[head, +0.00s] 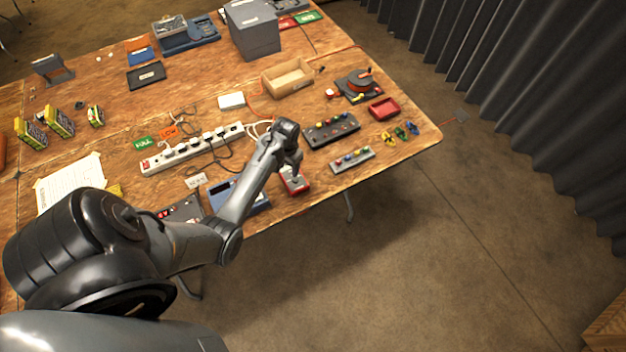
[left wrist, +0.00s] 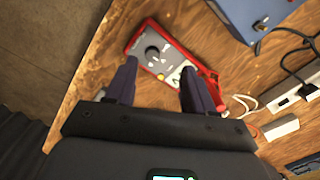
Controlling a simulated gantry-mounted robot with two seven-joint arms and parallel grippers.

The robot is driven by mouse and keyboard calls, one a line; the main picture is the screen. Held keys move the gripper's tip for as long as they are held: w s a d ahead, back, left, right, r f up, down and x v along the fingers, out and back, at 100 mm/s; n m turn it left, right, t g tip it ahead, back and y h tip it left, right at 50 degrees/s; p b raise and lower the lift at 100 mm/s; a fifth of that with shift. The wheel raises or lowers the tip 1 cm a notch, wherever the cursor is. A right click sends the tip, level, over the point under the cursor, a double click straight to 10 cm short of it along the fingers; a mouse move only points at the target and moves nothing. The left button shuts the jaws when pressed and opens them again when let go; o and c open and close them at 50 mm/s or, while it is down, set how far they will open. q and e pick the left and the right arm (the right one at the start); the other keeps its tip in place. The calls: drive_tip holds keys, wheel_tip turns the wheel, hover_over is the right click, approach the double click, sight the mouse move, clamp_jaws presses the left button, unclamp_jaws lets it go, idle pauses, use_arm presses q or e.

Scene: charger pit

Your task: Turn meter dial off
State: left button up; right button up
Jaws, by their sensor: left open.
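The red and grey meter (head: 296,182) lies on the wooden table near its front edge, below my left gripper in the head view. In the left wrist view the meter (left wrist: 166,67) lies flat and tilted, with a round black dial (left wrist: 152,52) on its grey face. My left gripper (head: 291,164) is open above the meter. In the left wrist view the left gripper's two fingers (left wrist: 155,82) are spread, with the dial between and beyond their tips. Nothing is held. The right gripper is not in view.
A blue device (head: 243,195) lies left of the meter. A long white power strip (head: 192,149) with cables lies behind. Button panels (head: 352,159) and a dark panel (head: 331,129) lie to the right. The table's front edge is close to the meter.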

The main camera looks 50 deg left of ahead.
sight(295, 180)
use_arm(q)
drive_tip(key=shift+t, duration=0.3)
drive_tip(key=f, duration=0.3)
drive_tip(key=w+f+b, duration=0.1)
drive_tip(key=f, duration=0.2)
drive_tip(key=w+f+b, duration=0.1)
drive_tip(key=f, duration=0.2)
drive_tip(key=shift+f, duration=0.3)
clamp_jaws()
